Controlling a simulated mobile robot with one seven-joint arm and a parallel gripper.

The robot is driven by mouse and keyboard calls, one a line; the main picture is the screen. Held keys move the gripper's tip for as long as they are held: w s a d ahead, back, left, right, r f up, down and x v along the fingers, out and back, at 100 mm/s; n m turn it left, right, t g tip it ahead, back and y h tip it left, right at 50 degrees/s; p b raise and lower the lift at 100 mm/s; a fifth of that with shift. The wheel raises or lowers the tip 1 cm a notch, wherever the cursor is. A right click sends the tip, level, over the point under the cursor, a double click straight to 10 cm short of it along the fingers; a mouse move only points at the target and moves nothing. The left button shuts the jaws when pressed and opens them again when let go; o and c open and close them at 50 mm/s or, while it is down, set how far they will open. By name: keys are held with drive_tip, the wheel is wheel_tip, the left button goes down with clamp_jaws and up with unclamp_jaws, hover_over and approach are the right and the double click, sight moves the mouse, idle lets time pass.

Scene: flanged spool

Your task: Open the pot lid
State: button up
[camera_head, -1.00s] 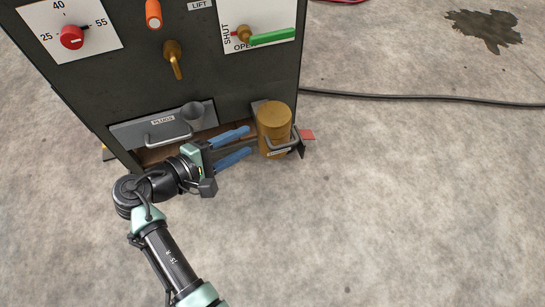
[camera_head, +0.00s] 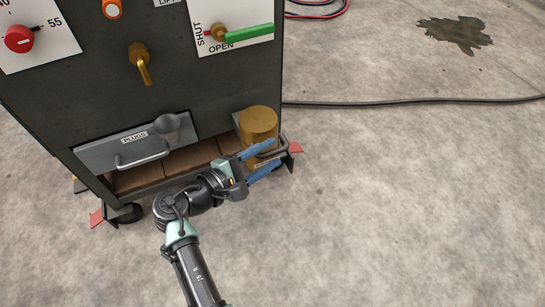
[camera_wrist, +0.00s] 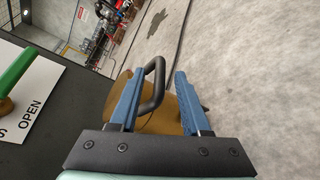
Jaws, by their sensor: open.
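A brass-coloured cylindrical pot (camera_head: 258,122) stands in the lower right corner of the dark cabinet, with its flat top closed. A dark looped handle (camera_head: 270,149) sticks out from its front. My gripper (camera_head: 277,155) is open at the pot's front, its blue fingers pointing right and partly covering the handle and the pot's lower part. In the wrist view, the handle (camera_wrist: 159,82) rises between the two open fingers, nearer the left one, with the brass pot (camera_wrist: 165,120) behind. I cannot tell whether a finger touches the handle.
The cabinet carries a grey PLUGS drawer (camera_head: 135,150), a brass hook-like lever (camera_head: 141,63), a red knob (camera_head: 19,39) and a green-handled valve (camera_head: 243,32). A black cable (camera_head: 420,101) crosses the floor.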

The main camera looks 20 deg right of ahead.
drive_tip(key=shift+x, duration=0.95)
drive_tip(key=shift+c, duration=0.3)
clamp_jaws()
idle(0.5)
